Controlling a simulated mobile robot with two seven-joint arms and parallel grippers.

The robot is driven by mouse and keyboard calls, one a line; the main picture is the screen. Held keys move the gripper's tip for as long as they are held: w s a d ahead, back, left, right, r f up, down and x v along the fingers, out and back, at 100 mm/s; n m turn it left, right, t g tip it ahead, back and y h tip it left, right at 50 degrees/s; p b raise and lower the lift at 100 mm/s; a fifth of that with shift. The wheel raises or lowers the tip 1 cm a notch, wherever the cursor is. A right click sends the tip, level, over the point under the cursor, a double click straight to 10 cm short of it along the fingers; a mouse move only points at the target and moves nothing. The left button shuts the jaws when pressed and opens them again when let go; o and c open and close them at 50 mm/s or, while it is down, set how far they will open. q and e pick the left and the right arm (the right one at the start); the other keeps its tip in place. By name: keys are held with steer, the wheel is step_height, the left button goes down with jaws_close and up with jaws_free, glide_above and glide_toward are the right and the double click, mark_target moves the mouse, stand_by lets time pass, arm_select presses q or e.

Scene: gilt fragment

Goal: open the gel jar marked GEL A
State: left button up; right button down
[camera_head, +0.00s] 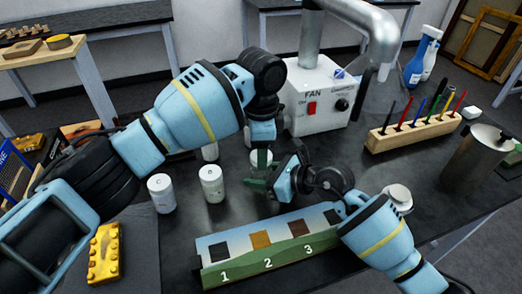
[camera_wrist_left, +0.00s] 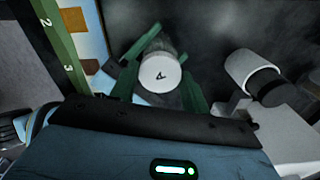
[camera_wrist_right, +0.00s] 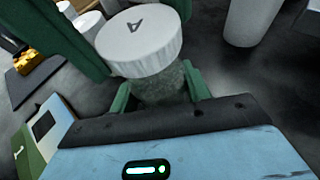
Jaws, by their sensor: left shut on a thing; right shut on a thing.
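The gel jar (camera_head: 261,159) stands between my two grippers and is partly hidden by them in the head view. Its white lid (camera_wrist_right: 140,38) carries the letter A and sits on the speckled glass body (camera_wrist_right: 165,85). My left gripper (camera_head: 262,142) comes down from above, shut on the lid; the left wrist view shows the lid's top (camera_wrist_left: 160,73) between its green fingers. My right gripper (camera_head: 268,178) reaches in from the side, shut on the glass body below the lid. Any gap between lid and body cannot be made out.
White-lidded jars (camera_head: 161,193) (camera_head: 211,184) stand left of the grippers. A numbered swatch strip (camera_head: 268,245) lies in front. A white fan box (camera_head: 322,95) stands behind; a wooden pen block (camera_head: 430,130) and metal beaker (camera_head: 478,155) are right.

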arm_select(q)
steer(key=shift+r, duration=2)
arm_select(e)
steer(key=c, duration=0.6)
jaws_free()
steer(key=v, duration=1)
steer(key=shift+s+d, duration=0.1)
steer(key=shift+d, duration=0.1)
arm_select(q)
steer(key=shift+f, duration=0.1)
arm_select(e)
steer(key=shift+v, duration=0.8)
